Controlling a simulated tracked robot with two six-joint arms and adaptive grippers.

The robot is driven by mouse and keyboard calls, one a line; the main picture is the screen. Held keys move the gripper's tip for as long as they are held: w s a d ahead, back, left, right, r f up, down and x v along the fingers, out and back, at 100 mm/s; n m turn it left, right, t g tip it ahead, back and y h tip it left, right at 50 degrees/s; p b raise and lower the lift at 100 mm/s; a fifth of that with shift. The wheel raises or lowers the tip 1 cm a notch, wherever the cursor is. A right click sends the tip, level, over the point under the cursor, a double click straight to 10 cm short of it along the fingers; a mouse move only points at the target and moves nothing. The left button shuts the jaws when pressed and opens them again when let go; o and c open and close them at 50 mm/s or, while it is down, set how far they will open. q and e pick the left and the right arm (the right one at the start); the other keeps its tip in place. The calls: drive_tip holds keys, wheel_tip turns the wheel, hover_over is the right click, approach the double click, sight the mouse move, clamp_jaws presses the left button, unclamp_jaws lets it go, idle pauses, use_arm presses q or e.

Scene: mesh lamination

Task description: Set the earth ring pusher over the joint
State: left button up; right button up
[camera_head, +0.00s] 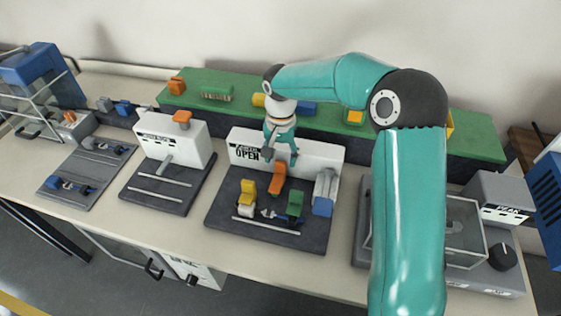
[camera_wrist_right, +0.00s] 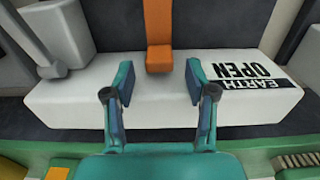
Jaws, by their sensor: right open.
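The earth station's white housing (camera_head: 310,155) carries a label reading EARTH OPEN, and the label also shows upside down in the right wrist view (camera_wrist_right: 245,78). An orange piece, apparently the earth ring pusher (camera_head: 277,180), extends forward from the housing; it also shows in the right wrist view (camera_wrist_right: 158,25). Below it, small metal parts, perhaps the joint (camera_head: 268,213), lie between a yellow block (camera_head: 247,192) and a green block (camera_head: 295,204). My right gripper (camera_head: 279,160) is open and empty, above the housing behind the orange piece. My left gripper is not in view.
A white station with an orange top (camera_head: 182,118) stands to the left. A grey lever block with a blue base (camera_head: 324,190) stands at the right of the earth station. A clear-walled unit (camera_head: 462,230) is further right. A green strip (camera_head: 215,88) runs behind.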

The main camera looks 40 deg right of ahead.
sight(278, 179)
drive_tip(key=shift+f, duration=1.4)
clamp_jaws()
